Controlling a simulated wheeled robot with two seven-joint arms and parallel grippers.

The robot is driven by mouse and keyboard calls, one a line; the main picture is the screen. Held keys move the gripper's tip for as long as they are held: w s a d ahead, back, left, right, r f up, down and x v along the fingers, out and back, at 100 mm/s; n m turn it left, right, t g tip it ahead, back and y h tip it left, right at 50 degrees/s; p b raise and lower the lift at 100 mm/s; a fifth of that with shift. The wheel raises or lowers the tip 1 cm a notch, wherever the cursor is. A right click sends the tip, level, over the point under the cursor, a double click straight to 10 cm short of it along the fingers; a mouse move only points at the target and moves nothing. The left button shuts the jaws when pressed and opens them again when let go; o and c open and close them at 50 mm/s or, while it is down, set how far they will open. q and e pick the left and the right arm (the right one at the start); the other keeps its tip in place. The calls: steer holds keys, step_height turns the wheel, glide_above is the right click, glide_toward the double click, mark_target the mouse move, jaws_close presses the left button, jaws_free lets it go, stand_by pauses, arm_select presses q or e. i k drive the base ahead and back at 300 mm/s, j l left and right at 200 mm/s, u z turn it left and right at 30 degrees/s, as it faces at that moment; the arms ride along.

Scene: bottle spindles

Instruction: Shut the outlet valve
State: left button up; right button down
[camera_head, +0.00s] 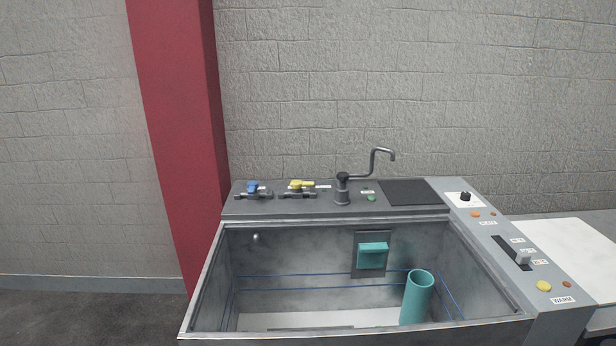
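Two lever valves sit on the grey back ledge of the sink. The left valve has a blue handle (252,187); the right one has a yellow handle (301,184) that points right, roughly along its dark pipe body. The blue handle looks short from here and I cannot tell its exact angle. Small white labels stand beside them, too small to read, so I cannot tell which is the outlet valve. Neither of my grippers is in view.
The sink basin (300,240) holds a teal cylinder (417,298) at right and a teal fitting (372,256) on its back wall. A dark faucet (343,190) rises behind it. A control panel (500,245) with knob, slider and buttons runs down the right. A red pillar (180,130) stands left.

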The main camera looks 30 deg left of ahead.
mark_target(296, 186)
steer(key=k+j, duration=0.1)
steer(key=j, duration=0.35)
steer(key=k+j, duration=0.1)
steer(key=j, duration=0.35)
steer(key=k+j, duration=0.1)
steer(key=j, duration=0.35)
steer(key=j+z, duration=0.1)
steer(key=j, duration=0.35)
steer(key=k+j, duration=0.2)
steer(key=j, duration=0.25)
steer(key=i+j, duration=0.1)
steer(key=j, duration=0.4)
steer(key=i+j, duration=0.1)
steer(key=j, duration=0.35)
steer(key=i+j+z, duration=0.1)
steer(key=j, duration=0.4)
steer(key=i+j, duration=0.1)
steer(key=j, duration=0.35)
steer(key=i+j, duration=0.5)
steer(key=i+j+z, duration=0.1)
steer(key=i+j, duration=0.4)
steer(key=j, duration=0.25)
